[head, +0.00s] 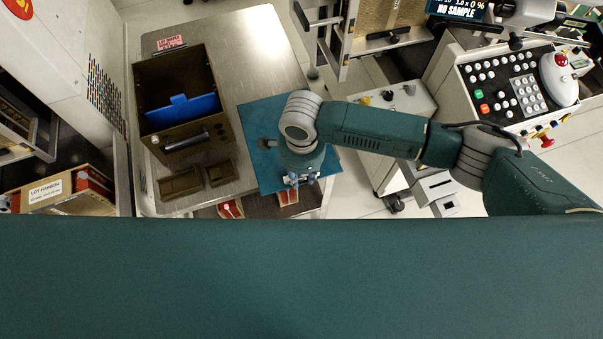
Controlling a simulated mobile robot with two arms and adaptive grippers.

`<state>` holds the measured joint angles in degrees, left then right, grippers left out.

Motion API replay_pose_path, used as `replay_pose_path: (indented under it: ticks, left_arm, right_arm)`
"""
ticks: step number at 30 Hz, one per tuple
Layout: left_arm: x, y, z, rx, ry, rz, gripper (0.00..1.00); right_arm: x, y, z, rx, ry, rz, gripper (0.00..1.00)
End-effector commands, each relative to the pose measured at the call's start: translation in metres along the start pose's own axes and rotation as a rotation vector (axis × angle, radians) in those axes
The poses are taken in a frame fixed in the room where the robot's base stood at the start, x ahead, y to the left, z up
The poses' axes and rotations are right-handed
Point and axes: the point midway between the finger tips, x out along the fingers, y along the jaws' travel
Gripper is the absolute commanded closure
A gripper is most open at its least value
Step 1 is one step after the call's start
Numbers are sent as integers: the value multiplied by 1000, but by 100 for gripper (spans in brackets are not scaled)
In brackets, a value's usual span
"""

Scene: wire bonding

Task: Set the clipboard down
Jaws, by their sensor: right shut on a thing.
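My right gripper (296,180) is at the end of the arm reaching in from the right, over a flat teal sheet (262,115) at the right edge of the metal table. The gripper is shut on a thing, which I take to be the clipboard. My wrist hides most of the fingers and what they hold. I cannot make out the clipboard's outline, or whether it touches the surface below. A small grey part (267,143) shows left of the wrist over the sheet. My left gripper is not in view.
An open brown box (195,62) with a blue panel (183,110) stands on the metal table (245,50). Two small brown trays (181,184) lie in front. A control console (515,85) stands at right. A labelled box (60,190) is at left.

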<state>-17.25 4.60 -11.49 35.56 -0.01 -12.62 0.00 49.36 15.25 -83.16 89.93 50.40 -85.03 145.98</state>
Motion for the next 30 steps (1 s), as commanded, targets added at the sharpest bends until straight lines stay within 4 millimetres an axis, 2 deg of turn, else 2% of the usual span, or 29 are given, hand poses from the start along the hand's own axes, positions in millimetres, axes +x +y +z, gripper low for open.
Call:
replay_pose_path:
  ticks: [7,8,10,19,22,26,30]
  left_arm:
    - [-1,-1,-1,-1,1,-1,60]
    - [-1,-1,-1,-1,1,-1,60]
    - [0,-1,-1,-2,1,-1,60]
    - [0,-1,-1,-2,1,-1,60]
    - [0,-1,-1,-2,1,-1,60]
    - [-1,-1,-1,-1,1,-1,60]
    - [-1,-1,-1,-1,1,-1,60]
  right_arm:
    - [0,0,1,-1,-2,-1,100]
    - [1,0,0,-1,-1,0,70]
    - [1,0,0,-1,-1,0,56]
    - [0,0,0,-1,0,0,55]
    - [-6,0,1,0,-2,-1,55]
    - [-26,0,1,-1,-3,-1,55]
    - [-58,-1,1,-2,-4,-3,55]
